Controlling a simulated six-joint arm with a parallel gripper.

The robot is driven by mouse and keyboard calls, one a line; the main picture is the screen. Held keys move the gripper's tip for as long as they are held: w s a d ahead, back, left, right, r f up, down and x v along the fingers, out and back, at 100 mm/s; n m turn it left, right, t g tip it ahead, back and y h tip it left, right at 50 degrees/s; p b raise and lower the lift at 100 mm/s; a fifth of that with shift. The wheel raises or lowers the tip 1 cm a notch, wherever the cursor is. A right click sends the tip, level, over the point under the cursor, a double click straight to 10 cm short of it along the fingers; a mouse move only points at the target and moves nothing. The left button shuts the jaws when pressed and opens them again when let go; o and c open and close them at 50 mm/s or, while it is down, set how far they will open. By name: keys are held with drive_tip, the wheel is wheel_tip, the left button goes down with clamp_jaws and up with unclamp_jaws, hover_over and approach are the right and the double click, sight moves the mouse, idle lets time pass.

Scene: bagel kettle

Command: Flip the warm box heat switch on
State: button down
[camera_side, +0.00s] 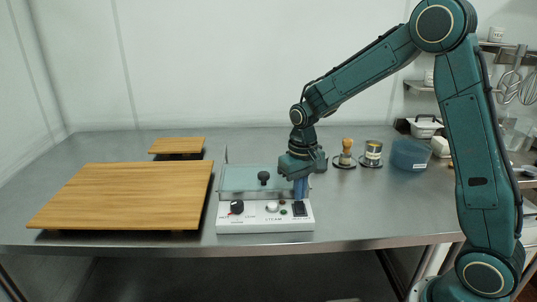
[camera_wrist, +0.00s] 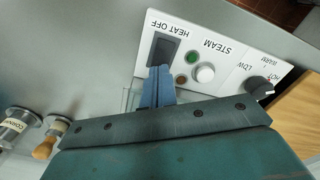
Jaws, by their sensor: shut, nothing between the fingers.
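The warm box has a white front panel (camera_side: 265,224) and a pale glass lid behind it. Its black heat switch (camera_side: 299,210) is at the panel's right end. In the wrist view the heat switch (camera_wrist: 163,51) is a black rocker beside the label "HEAT OFF". My gripper (camera_side: 300,195) points down just above and behind the switch, its blue fingers shut and empty. In the wrist view my gripper's fingertips (camera_wrist: 158,72) overlap the switch's near end. I cannot tell whether they touch it. The rocker's tilt is not clear.
The panel also bears a white steam knob (camera_wrist: 205,74), a green lamp (camera_wrist: 191,57), an amber lamp (camera_wrist: 181,78) and a black dial (camera_wrist: 258,84). A large wooden board (camera_side: 125,195) lies left. A wooden-handled tool (camera_side: 346,150) and tin (camera_side: 373,152) stand right. The counter in front is clear.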

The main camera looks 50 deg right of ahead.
sight(300, 205)
drive_tip(key=shift+f, duration=0.9)
idle(0.8)
drive_tip(key=shift+r, duration=3.55)
drive_tip(key=shift+r, duration=0.1)
drive_tip(key=s+a+r+n+t, duration=0.1)
drive_tip(key=s+r+t, duration=0.1)
drive_tip(key=s, duration=0.5)
drive_tip(key=s+a+r+n+t, duration=0.1)
drive_tip(key=s+r, duration=0.3)
drive_tip(key=s, duration=0.4)
drive_tip(key=s+a+r+n+t, duration=0.1)
drive_tip(key=s+a+r+t, duration=0.1)
drive_tip(key=s+r, duration=0.2)
drive_tip(key=s, duration=0.3)
drive_tip(key=shift+s+a+t, duration=0.25)
drive_tip(key=shift+s+t, duration=0.05)
drive_tip(key=shift+s, duration=0.1)
